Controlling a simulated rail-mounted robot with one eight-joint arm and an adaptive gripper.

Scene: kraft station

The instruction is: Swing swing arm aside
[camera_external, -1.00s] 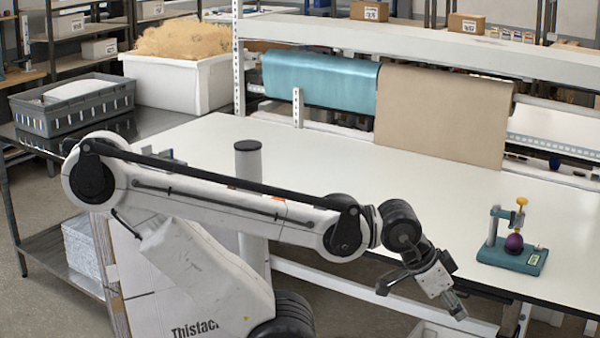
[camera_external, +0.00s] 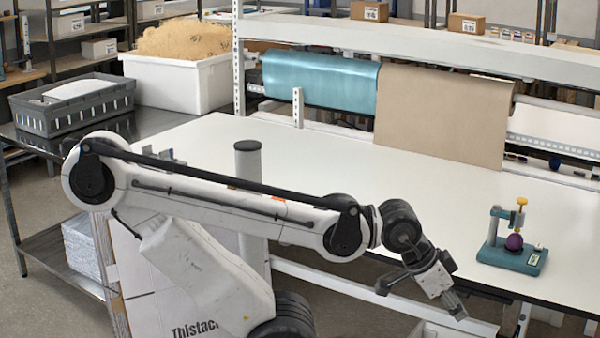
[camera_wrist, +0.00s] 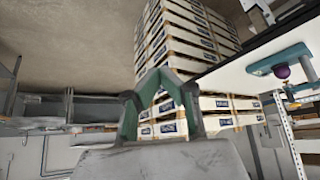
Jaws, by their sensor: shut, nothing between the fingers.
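A small teal fixture (camera_external: 512,257) stands near the front right edge of the white table. It has an upright post at its left and a teal swing arm (camera_external: 507,214) reaching right from the top. A yellow knob (camera_external: 521,202) sits at the arm's end, above a round purple piece (camera_external: 514,242) on the base. The fixture also shows at the right of the wrist view (camera_wrist: 280,62), with the purple piece (camera_wrist: 282,71). My gripper (camera_external: 459,312) is left of the fixture, lower and apart from it, off the table's front edge. Its green fingers (camera_wrist: 158,76) are shut and empty.
The white table (camera_external: 330,165) is mostly clear. A brown paper sheet (camera_external: 440,115) and a teal roll (camera_external: 320,85) hang at its back. A stack of labelled boxes (camera_wrist: 190,50) shows beyond my fingers. A grey crate (camera_external: 72,104) stands at the left.

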